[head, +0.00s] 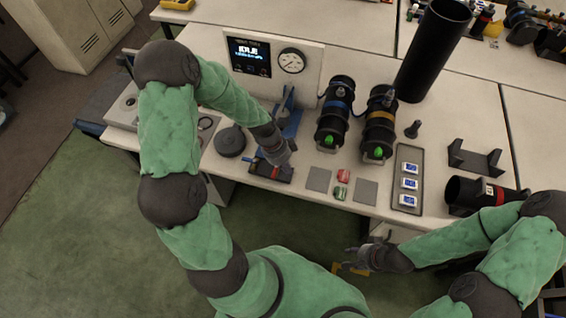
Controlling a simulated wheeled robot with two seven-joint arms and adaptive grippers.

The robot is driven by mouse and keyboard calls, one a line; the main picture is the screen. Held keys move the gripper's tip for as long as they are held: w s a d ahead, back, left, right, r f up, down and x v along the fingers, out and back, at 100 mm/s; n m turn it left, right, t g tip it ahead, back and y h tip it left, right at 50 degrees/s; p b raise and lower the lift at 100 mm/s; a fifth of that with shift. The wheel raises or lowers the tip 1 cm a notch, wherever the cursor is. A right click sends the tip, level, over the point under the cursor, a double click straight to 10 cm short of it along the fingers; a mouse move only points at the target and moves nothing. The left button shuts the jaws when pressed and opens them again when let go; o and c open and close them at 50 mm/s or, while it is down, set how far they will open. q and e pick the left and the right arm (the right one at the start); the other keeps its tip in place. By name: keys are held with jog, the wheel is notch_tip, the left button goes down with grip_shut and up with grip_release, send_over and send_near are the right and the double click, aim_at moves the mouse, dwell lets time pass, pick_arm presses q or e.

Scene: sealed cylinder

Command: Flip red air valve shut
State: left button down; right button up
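A small red part, which looks like the red air valve (275,172), sits on a low black block (262,169) near the front edge of the bench. My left gripper (281,160) reaches down right over this block, with its fingertips close to the red part. I cannot tell whether they touch it, and the fingers are too small and dark to show whether they are open or shut. My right gripper (352,259) is open and empty, low in front of the bench and away from the valve.
A panel with an IDLE display (249,56) and a gauge (291,61) stands behind. Two black cylinders with green knobs (333,120) (380,117) stand to the right. A tray (408,181) holds blue-white items.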

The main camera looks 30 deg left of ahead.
aim_at(273, 176)
pick_arm(q)
jog(key=x, duration=0.5)
jog(key=shift+b, duration=0.3)
jog(key=shift+s+a+r, duration=0.1)
jog(key=shift+s+a, duration=0.15)
jog(key=shift+a, duration=0.75)
jog(key=shift+s+a+r, duration=0.1)
jog(key=shift+s+a, duration=0.1)
jog(key=shift+a, duration=0.8)
